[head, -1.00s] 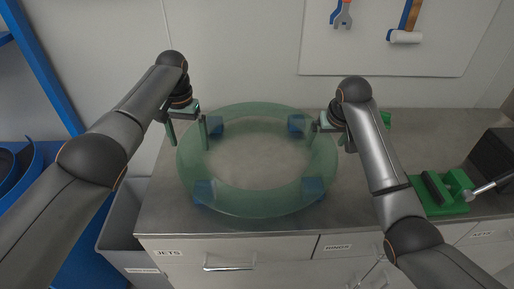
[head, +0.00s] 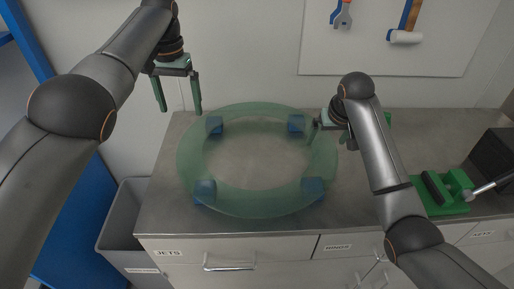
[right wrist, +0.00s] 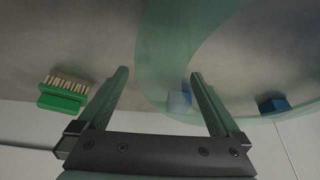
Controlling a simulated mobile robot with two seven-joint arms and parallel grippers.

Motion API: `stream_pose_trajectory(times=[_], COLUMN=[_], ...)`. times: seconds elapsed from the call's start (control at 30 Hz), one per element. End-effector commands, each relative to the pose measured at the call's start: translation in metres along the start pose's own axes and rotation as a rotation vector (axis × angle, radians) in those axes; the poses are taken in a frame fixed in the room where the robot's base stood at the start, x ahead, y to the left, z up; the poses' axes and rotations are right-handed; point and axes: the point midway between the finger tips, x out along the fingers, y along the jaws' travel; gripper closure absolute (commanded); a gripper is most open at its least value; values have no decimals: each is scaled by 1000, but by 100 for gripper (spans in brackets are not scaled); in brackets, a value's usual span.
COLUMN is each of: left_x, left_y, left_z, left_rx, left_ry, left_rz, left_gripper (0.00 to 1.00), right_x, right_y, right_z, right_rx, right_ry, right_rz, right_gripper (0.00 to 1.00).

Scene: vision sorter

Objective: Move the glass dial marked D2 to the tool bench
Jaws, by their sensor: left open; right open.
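The glass dial (head: 255,204) is a large see-through green ring lying flat on blue blocks on the grey bench top (head: 160,215); no D2 marking is legible. My left gripper (head: 180,108) is open and empty, raised above and behind the dial's far left side, clear of it. My right gripper (head: 323,133) is open at the dial's right rim, partly hidden by its own arm. In the right wrist view the dial's edge (right wrist: 160,50) shows between and beyond the open fingers; I cannot tell whether they touch it.
Blue blocks (head: 204,190) sit under the ring. A green vise (head: 445,190) stands on the right of the bench. A green brush (right wrist: 63,94) lies near my right gripper. A grey bin (head: 120,220) stands left of the bench, and a tool board (head: 370,50) hangs behind.

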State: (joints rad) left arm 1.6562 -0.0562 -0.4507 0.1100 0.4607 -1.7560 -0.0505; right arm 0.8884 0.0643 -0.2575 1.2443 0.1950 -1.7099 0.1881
Motion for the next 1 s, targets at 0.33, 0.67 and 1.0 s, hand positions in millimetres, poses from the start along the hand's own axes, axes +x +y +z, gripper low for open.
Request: stream_pose_trajectory(times=[0.33,0.67,1.0], left_x=[0,0,0], left_y=[0,0,0], left_z=[0,0,0], left_rx=[0,0,0], left_ry=[1,1,1], left_rz=[0,0,0], left_gripper=[0,0,0], right_x=[-80,-106,-108], right_y=[0,1,0], right_z=[-1,-1,0], right_rx=[-1,0,0], right_ry=[8,4,1], right_rz=[0,2,0], right_gripper=[0,0,0])
